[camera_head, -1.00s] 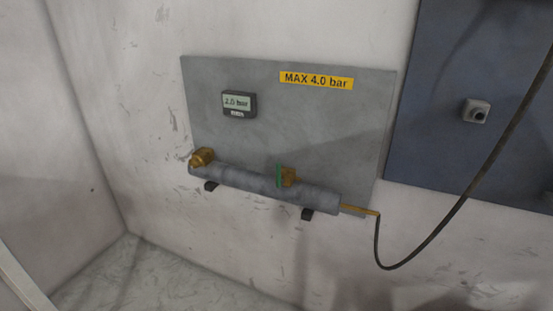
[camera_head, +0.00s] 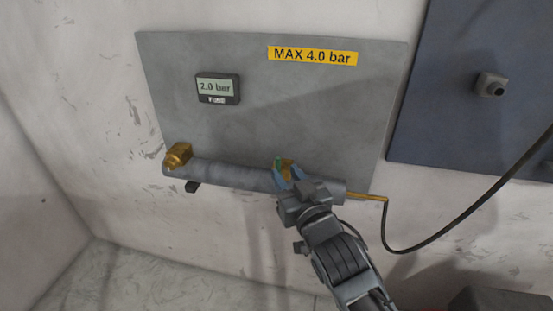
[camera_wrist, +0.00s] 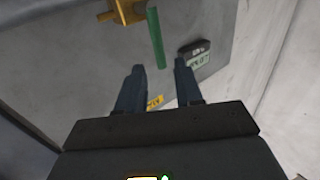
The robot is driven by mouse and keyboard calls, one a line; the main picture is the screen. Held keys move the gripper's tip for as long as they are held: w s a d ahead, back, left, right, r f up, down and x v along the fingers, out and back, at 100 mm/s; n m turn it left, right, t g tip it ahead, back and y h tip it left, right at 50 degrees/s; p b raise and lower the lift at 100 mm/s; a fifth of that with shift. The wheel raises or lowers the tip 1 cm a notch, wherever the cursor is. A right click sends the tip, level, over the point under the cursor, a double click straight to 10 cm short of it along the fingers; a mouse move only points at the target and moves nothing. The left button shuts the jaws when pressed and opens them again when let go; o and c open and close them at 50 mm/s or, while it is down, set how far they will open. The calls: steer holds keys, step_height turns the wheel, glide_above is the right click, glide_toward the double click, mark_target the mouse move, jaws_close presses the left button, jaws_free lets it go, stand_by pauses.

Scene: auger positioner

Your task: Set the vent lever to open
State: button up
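The vent lever is a short green bar (camera_head: 278,162) on a brass valve (camera_head: 288,164) on the grey pipe. My gripper (camera_head: 287,177) is at the valve from the lower right. In the wrist view the green lever (camera_wrist: 156,38) lies ahead of my gripper (camera_wrist: 158,70), with its near end between the lines of the two blue fingers. The fingers are apart with nothing held. I cannot tell whether a finger touches the lever.
A grey panel (camera_head: 160,80) carries a display (camera_head: 217,88) reading 2.0 bar and a yellow MAX 4.0 bar label (camera_head: 312,56). A brass fitting (camera_head: 178,154) sits at the pipe's (camera_head: 225,174) left end. A dark hose (camera_head: 440,237) hangs at right, beside a blue panel (camera_head: 450,110).

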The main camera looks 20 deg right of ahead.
mark_target(279, 164)
steer(key=w, duration=0.5)
steer(key=shift+w+d+p, duration=0.1)
steer(key=shift+w+p, duration=0.2)
steer(key=shift+w, duration=0.1)
jaws_close()
